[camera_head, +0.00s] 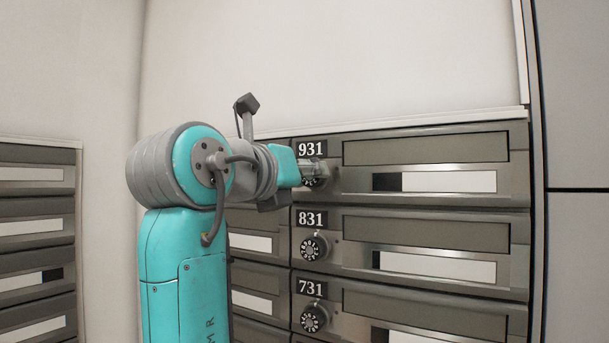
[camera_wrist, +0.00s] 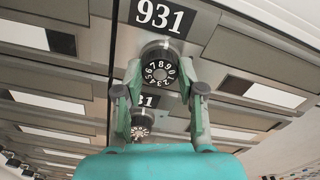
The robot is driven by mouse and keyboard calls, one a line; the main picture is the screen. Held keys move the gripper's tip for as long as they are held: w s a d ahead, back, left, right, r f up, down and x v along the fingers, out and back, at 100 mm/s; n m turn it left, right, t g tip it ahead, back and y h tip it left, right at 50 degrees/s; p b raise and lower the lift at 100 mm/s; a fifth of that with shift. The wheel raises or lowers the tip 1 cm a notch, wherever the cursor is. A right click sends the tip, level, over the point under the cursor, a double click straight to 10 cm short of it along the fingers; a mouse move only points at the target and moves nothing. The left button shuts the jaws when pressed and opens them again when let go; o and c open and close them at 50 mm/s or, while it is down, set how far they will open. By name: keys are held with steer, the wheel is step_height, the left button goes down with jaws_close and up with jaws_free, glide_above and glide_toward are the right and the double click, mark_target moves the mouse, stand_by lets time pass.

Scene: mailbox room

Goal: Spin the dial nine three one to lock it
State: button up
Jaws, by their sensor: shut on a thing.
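The mailbox marked 931 (camera_head: 425,165) is the top one in its column in the head view. Its dial (camera_wrist: 160,70) is a round black disc with white digits, just below the 931 plate (camera_wrist: 160,16) in the wrist view. My gripper (camera_wrist: 160,82) has one finger on each side of this dial and is shut on it. In the head view my gripper (camera_head: 310,172) reaches the 931 dial from the left and covers most of it. The slider window (camera_head: 434,182) of box 931 shows black at its left end and white elsewhere.
Box 831's dial (camera_head: 314,247) and box 731's dial (camera_head: 314,318) sit below in the same column. More mailboxes (camera_head: 36,225) stand at the far left. A plain wall (camera_head: 330,65) rises above the boxes.

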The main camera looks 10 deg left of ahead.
steer(key=shift+f, duration=0.1)
steer(key=o, duration=1.1)
steer(key=shift+o, duration=0.2)
steer(key=v, duration=1.2)
